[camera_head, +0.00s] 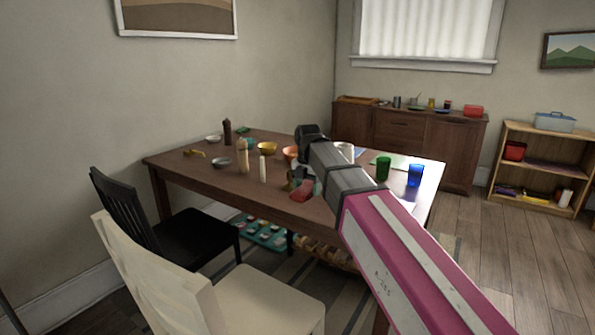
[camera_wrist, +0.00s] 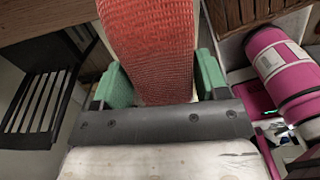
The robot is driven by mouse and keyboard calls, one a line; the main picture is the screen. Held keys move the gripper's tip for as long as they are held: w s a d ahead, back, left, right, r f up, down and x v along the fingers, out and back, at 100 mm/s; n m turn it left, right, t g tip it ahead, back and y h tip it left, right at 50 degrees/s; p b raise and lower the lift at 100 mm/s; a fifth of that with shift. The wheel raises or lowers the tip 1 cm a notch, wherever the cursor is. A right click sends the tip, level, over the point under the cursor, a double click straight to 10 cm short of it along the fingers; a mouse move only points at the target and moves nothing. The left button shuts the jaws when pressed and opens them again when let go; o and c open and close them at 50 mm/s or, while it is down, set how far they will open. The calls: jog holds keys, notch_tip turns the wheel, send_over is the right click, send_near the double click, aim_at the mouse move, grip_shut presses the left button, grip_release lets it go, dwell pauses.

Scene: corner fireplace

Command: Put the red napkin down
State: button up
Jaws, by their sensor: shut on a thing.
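The red napkin is a woven red cloth; it fills the upper middle of the wrist view (camera_wrist: 150,45) and shows small in the head view (camera_head: 302,191). My gripper (camera_wrist: 160,82) is shut on it, with one green finger on each side of the cloth. In the head view the napkin appears at the near edge of the dark wooden table (camera_head: 210,170), below my wrist. I cannot tell whether it touches the tabletop. My arm hides part of the table behind it.
A tan bottle (camera_head: 243,156), a white candle (camera_head: 262,169) and bowls, including a yellow one (camera_head: 267,148), stand left of my gripper. Green (camera_head: 383,167) and blue (camera_head: 415,175) cups stand right. A black chair (camera_head: 190,235) and a cream chair (camera_head: 255,295) are at the near side.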

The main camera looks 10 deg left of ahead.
send_over(327, 209)
notch_tip(327, 209, down, 7)
jog(key=shift+s+a+r, duration=0.1)
jog(key=shift+f, duration=2)
jog(key=shift+f, duration=0.1)
jog(key=o, duration=0.9)
notch_tip(327, 209, up, 12)
jog(key=shift+r, duration=0.1)
